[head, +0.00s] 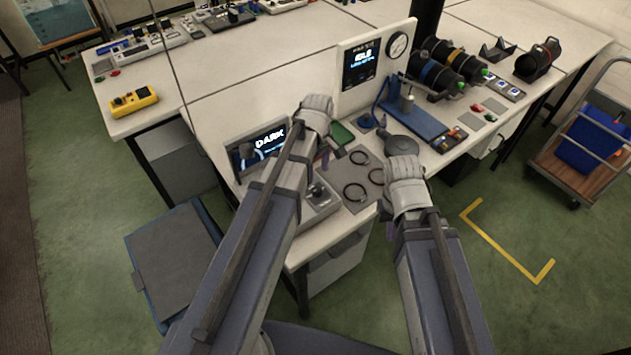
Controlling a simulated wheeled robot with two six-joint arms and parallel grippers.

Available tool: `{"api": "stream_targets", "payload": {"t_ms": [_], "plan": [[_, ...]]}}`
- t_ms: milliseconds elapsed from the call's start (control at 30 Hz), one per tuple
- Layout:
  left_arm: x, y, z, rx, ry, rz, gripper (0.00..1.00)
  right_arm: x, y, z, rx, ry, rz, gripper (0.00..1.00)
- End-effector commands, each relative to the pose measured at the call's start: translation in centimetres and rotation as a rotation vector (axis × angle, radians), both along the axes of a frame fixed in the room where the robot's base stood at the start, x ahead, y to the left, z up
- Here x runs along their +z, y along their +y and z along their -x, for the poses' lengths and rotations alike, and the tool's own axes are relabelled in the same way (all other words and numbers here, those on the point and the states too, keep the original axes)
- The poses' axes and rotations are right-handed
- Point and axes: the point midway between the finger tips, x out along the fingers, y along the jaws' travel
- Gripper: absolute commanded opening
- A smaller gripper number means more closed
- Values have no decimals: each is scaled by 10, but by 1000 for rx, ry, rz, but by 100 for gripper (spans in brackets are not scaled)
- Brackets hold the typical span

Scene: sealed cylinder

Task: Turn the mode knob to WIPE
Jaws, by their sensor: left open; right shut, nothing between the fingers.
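A grey console with a lit screen (268,140) reading "DARK" stands at the near left corner of the bench. Its lower control panel (322,205) shows partly to the right of my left forearm, with small dark controls on it. I cannot tell which control is the mode knob, and my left arm hides much of the panel. My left gripper (323,158) is over the console's right side, open, its fingers mostly hidden by my wrist. My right gripper (388,222) is shut and empty near the bench's front edge, right of the console; its fingers are barely visible.
A grey mat (351,180) with several dark rings lies right of the console. A yellow box (134,101) is at far left. Floor at right is clear before a cart (590,150).

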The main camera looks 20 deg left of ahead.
Motion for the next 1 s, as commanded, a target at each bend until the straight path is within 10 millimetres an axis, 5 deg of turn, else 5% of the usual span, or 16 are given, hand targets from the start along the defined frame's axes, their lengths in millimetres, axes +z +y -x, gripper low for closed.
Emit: {"api": "stream_targets", "payload": {"t_ms": [700,1000], "plan": [[-73,0,0,-4,0,0,67,-72,0,0,0,0,0,0],[-78,0,0,-4,0,0,67,-78,0,0,0,0,0,0]]}}
